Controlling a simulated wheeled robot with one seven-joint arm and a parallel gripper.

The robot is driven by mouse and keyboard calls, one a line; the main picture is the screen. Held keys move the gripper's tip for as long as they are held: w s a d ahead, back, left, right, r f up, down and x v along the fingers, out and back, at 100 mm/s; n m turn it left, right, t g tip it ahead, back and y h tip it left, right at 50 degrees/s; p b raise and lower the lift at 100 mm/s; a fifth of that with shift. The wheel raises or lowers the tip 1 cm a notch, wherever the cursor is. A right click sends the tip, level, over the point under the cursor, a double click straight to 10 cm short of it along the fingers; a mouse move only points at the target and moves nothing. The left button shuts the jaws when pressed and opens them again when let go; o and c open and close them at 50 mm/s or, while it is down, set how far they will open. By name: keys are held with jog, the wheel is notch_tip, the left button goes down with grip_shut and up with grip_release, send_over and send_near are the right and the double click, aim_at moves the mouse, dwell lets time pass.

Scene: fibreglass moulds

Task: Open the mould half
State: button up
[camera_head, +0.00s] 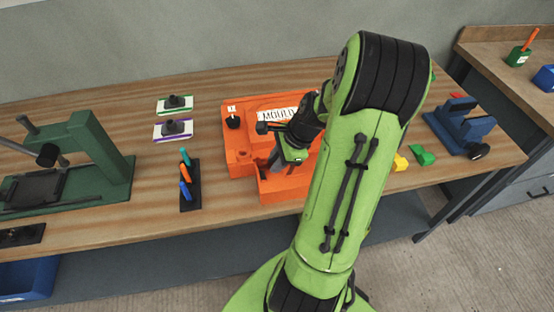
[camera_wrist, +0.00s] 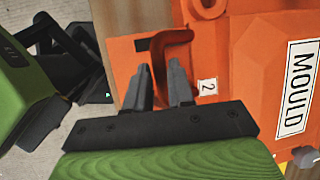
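The orange mould (camera_head: 238,150) lies on the wooden bench, with a white MOULD label (camera_head: 277,115) on its top. The label also shows in the wrist view (camera_wrist: 297,88). My gripper (camera_head: 275,160) is at the front of the mould, partly hidden by my arm. In the wrist view, my gripper's (camera_wrist: 161,75) two grey fingers stand a narrow gap apart on either side of an orange handle (camera_wrist: 172,38). They look closed on it. A tag reading 2 (camera_wrist: 207,86) is beside the handle. My arm hides the mould's right part.
A black knob (camera_head: 233,122) with a tag reading 1 is on the mould's left. A green press (camera_head: 95,150) and a rack of coloured tools (camera_head: 190,190) stand left. A blue fixture (camera_head: 462,130) and small green and yellow blocks (camera_head: 422,155) are right. Bare bench lies between rack and mould.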

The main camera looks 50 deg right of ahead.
grip_shut()
jog(key=shift+r, duration=0.1)
